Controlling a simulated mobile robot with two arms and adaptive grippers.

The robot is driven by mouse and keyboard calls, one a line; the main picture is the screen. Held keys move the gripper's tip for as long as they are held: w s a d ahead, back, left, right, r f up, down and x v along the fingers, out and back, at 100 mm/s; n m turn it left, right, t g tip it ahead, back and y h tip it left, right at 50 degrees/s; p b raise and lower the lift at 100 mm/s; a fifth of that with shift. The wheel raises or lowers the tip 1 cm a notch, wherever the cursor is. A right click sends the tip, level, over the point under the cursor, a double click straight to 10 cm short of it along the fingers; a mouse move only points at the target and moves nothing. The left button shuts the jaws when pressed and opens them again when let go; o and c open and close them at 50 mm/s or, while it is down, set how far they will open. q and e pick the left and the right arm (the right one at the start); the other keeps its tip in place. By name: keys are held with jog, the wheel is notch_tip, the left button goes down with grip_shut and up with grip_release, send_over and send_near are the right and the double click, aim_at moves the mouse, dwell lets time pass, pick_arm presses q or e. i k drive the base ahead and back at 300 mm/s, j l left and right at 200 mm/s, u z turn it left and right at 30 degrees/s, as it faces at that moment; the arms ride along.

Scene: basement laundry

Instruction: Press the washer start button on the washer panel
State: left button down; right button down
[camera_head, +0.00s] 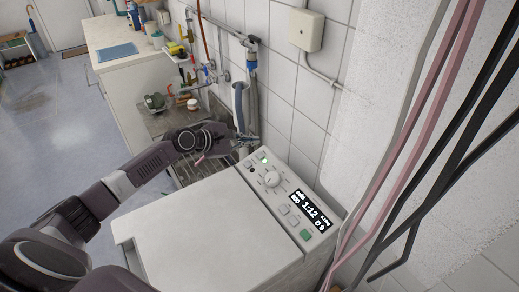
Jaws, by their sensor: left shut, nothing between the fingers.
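The white washer (200,225) stands in the middle, with its tilted control panel (280,195) along the right side of its top. A green square button (305,234) sits at the near end, and a small green light (264,160) glows at the far end. My left arm reaches across from the lower left. Its gripper (245,141) is shut and empty beyond the panel's far end, apart from the green button. My right gripper is out of view.
A sink (165,121) and a white counter (115,47) lie behind the washer. Taps, a blue valve and a grey hose (241,106) are on the tiled wall close to my left gripper. Pink and black cables hang at the right. Open floor lies to the left.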

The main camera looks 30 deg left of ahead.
aim_at(305, 235)
jog(key=k+j, duration=0.45)
jog(key=k, duration=0.15)
jog(key=k+j, duration=0.4)
jog(key=k, duration=0.2)
jog(key=k+j, duration=0.45)
jog(key=k, duration=0.15)
